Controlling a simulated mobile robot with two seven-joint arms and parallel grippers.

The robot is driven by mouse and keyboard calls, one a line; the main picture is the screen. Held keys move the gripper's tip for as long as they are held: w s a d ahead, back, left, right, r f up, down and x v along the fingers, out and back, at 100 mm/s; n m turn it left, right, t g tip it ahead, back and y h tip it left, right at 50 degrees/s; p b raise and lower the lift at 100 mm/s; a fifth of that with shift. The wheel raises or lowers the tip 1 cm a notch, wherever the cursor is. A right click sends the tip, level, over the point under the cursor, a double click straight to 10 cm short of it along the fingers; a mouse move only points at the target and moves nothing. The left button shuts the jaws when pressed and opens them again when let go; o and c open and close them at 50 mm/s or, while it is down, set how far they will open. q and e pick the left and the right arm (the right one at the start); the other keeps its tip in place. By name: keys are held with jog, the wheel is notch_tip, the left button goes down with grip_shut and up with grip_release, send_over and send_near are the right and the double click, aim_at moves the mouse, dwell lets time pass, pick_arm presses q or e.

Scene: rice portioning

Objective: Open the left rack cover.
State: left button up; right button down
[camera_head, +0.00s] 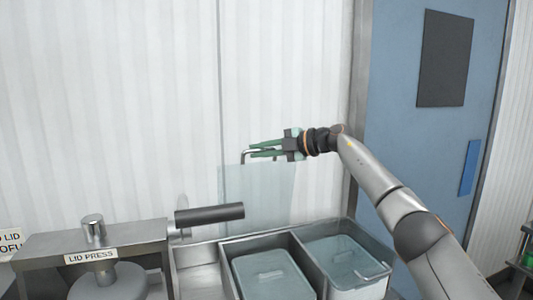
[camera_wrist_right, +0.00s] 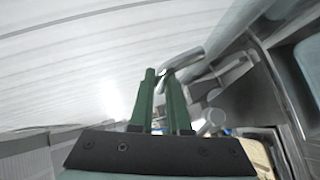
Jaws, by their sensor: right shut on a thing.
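The left rack cover (camera_head: 257,205) is a clear sheet standing roughly upright above the rack's left side, with a metal handle (camera_head: 247,154) at its top. My right gripper (camera_head: 252,149) has green fingers and reaches in from the right at that handle, shut on it. My left gripper is not in view.
The rack (camera_head: 295,243) has two bays with pale lidded contents. Its right cover seems to lie down, with a handle (camera_head: 377,272). A lid press (camera_head: 95,240) with a dark lever (camera_head: 210,214) stands left. A white wall is behind and a blue door (camera_head: 430,130) right.

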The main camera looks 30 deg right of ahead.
jog(key=shift+w, duration=0.15)
dwell(0.3)
jog(key=c, duration=0.9)
grip_release()
jog(key=shift+d, duration=0.1)
jog(key=shift+s+d, duration=0.15)
jog(key=shift+s, duration=0.1)
jog(key=b+v, duration=0.3)
jog(key=v, duration=0.9)
jog(key=shift+r, duration=0.2)
